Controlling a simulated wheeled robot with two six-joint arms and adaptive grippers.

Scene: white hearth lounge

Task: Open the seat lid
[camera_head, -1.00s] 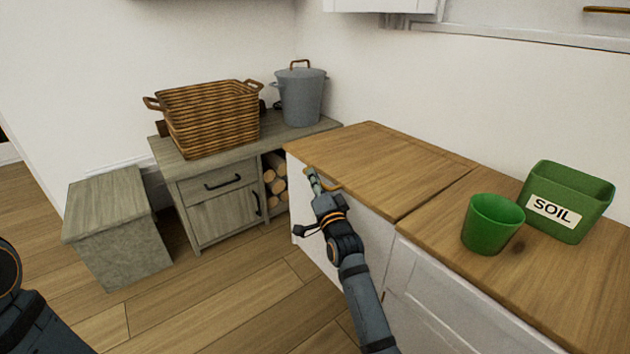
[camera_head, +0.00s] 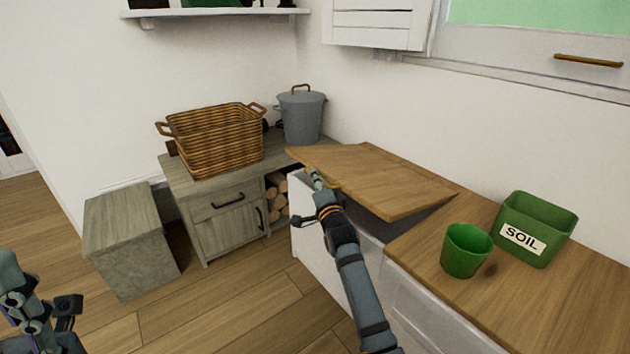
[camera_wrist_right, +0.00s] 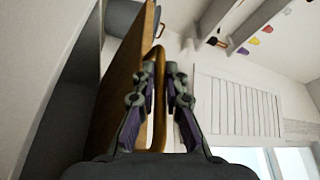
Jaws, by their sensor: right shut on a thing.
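The wooden seat lid (camera_head: 385,178) of the white bench (camera_head: 308,235) is tilted up at its front edge, with a dark gap under it. My right gripper (camera_head: 316,178) is at the lid's front left edge, shut on the brass handle. In the right wrist view, the fingers (camera_wrist_right: 160,90) close around the brass handle (camera_wrist_right: 158,125), beside the lid's wooden face (camera_wrist_right: 122,90). My left gripper (camera_head: 45,305) is at the lower left of the head view, away from the bench; its fingertips do not show clearly.
A green pot (camera_head: 465,252) and a green SOIL box (camera_head: 534,228) stand on the bench's right section. A wicker basket (camera_head: 212,142) and grey lidded bin (camera_head: 301,118) stand on the grey cabinet (camera_head: 228,210). A grey box (camera_head: 130,240) stands on the open floor.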

